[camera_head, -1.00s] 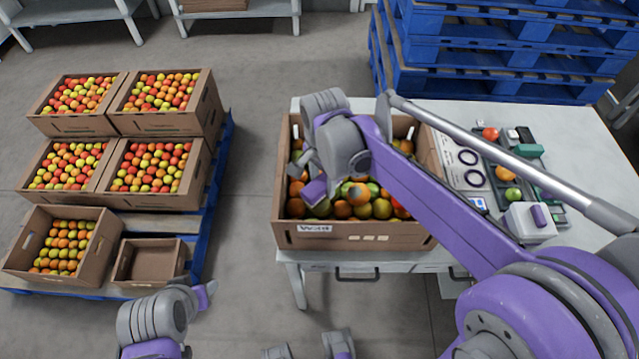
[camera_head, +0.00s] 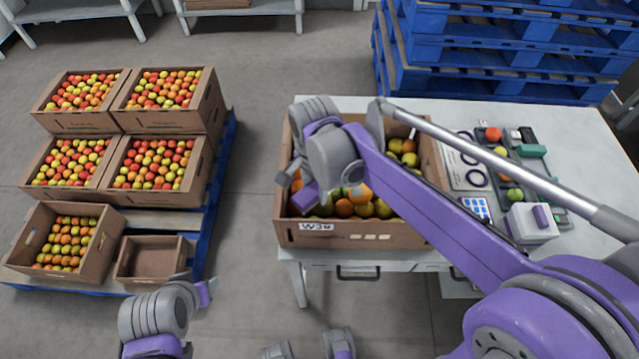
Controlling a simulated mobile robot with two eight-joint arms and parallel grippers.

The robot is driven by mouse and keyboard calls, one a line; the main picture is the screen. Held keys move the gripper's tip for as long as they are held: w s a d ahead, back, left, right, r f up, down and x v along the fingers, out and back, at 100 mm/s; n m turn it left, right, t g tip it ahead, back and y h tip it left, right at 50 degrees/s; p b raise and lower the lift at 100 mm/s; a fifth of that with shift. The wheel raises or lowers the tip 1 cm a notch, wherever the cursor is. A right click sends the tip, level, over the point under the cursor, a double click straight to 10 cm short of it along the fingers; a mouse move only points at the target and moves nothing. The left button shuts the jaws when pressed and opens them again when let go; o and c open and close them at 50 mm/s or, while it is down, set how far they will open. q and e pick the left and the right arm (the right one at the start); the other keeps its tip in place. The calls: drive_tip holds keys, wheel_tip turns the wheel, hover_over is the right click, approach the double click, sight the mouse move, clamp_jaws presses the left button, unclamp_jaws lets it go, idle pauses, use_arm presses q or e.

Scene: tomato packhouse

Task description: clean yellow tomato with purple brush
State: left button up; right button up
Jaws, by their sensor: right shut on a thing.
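My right gripper (camera_head: 305,190) is low inside the cardboard box (camera_head: 290,237) on the table, among tomatoes at its left side. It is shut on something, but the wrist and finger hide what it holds. Yellow tomatoes (camera_head: 408,160) show at the back right of the box, mixed with orange and green ones. A purple block or handle (camera_head: 542,216), perhaps the brush, stands on a white block (camera_head: 527,226) at the table's right; I cannot tell for sure. My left gripper (camera_head: 205,291) hangs at lower left, away from the table; its opening is unclear.
A dark tray with a red tomato (camera_head: 493,134), an orange tomato (camera_head: 500,172) and a green block (camera_head: 531,151) lies on the table (camera_head: 585,180). Tomato crates and a small empty box (camera_head: 150,258) stand on a blue pallet at left. Blue pallets (camera_head: 500,60) are stacked behind.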

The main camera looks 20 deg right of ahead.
drive_tip(key=shift+s+a, duration=0.15)
drive_tip(key=shift+a, duration=0.2)
drive_tip(key=shift+d, duration=0.1)
drive_tip(key=shift+w+d, duration=0.55)
drive_tip(key=shift+d, duration=0.4)
drive_tip(key=shift+w+d, duration=0.5)
drive_tip(key=shift+d, duration=0.4)
drive_tip(key=shift+a, duration=0.1)
drive_tip(key=shift+s+a, duration=0.55)
drive_tip(key=shift+a, duration=0.4)
drive_tip(key=shift+s+a, duration=0.5)
drive_tip(key=shift+a, duration=0.4)
drive_tip(key=shift+d, duration=0.1)
drive_tip(key=shift+w+d, duration=0.55)
drive_tip(key=shift+d, duration=0.4)
drive_tip(key=shift+w+d, duration=0.55)
drive_tip(key=shift+d, duration=0.35)
